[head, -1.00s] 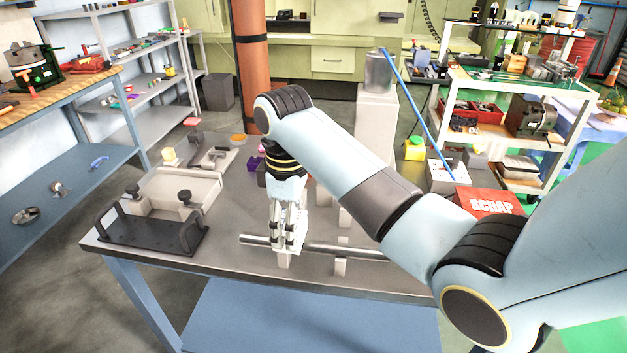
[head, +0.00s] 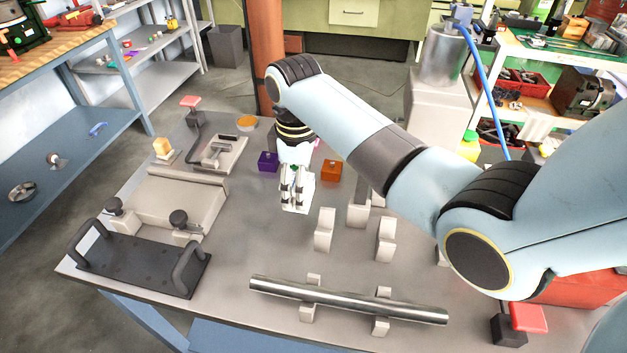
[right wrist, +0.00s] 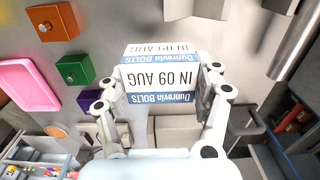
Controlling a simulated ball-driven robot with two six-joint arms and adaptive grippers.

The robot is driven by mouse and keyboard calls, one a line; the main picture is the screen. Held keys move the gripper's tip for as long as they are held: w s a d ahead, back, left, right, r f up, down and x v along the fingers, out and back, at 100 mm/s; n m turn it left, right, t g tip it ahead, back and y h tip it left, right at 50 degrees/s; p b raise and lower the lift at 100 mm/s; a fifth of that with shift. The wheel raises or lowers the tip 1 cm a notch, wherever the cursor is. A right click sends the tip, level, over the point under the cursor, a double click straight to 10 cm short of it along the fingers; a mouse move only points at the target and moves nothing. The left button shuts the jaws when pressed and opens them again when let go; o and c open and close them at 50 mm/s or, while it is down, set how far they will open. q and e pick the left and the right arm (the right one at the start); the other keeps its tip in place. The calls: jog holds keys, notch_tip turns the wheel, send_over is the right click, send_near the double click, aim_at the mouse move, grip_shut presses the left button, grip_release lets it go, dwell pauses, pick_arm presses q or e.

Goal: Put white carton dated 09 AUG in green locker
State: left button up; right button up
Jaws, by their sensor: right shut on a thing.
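The white carton (right wrist: 160,80) has blue bands and black print reading "IN 09 AUG" and "Dunrovin BOLTS". My right gripper (right wrist: 162,95) is shut on it, with one finger at each side. In the head view my right gripper (head: 296,190) points down over the table, and the carton's white lower part (head: 291,208) shows below the fingers. I cannot tell whether it touches the table. A small green box with a knob (right wrist: 86,98) is left of the carton in the right wrist view. I cannot tell whether this is the green locker. My left gripper is not seen.
A purple box (head: 267,162) and an orange box (head: 331,170) stand on the grey table (head: 232,245) on either side of my right gripper. Upright grey blocks (head: 325,230) and a metal bar on supports (head: 350,300) are nearer. A black handled tray (head: 140,262) is left.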

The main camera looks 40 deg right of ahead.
jog(key=shift+w+a+f, duration=0.1)
jog(key=shift+f, duration=0.85)
notch_tip(320, 180, down, 4)
jog(key=shift+f, duration=0.25)
jog(key=o, duration=1.6)
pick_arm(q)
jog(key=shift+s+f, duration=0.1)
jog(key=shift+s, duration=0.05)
